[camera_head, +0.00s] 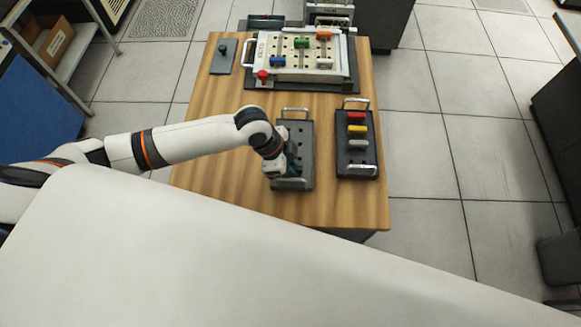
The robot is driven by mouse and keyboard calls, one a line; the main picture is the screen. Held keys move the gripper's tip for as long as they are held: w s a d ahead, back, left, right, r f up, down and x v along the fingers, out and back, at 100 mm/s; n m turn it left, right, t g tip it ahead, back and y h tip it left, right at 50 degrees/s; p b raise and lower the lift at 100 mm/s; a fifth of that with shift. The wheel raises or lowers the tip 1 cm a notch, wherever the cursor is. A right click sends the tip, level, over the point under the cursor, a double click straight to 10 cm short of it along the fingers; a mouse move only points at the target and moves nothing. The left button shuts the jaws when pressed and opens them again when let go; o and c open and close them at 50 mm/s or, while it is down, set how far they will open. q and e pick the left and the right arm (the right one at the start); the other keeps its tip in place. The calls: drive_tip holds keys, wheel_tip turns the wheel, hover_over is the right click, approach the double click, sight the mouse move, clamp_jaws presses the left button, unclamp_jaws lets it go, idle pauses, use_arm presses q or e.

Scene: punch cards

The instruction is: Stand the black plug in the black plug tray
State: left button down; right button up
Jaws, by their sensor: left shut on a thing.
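My left gripper (279,169) reaches down over the left part of a dark tray (301,135) with metal handles at its far and near ends. It is shut on a small dark thing, which I take for the black plug; the gripper and the dark tray make its outline hard to make out. I cannot tell whether the plug touches the tray or how it is tilted. Several dark holes show in the tray, and the gripper hides its near left part. My right gripper is not in view.
A second dark tray (371,163) to the right holds red (355,117), yellow (357,130) and grey (359,144) plugs. A white board (275,65) with colored plugs stands at the back. A small dark plate (219,66) with a knob lies back left. Bare wood (212,110) shows left.

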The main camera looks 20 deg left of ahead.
use_arm(q)
wheel_tip(320, 180, up, 9)
drive_tip(key=shift+f+b, duration=0.1)
drive_tip(key=shift+b, duration=0.25)
wheel_tip(320, 180, up, 5)
drive_tip(key=p, duration=0.5)
drive_tip(key=shift+p, duration=0.3)
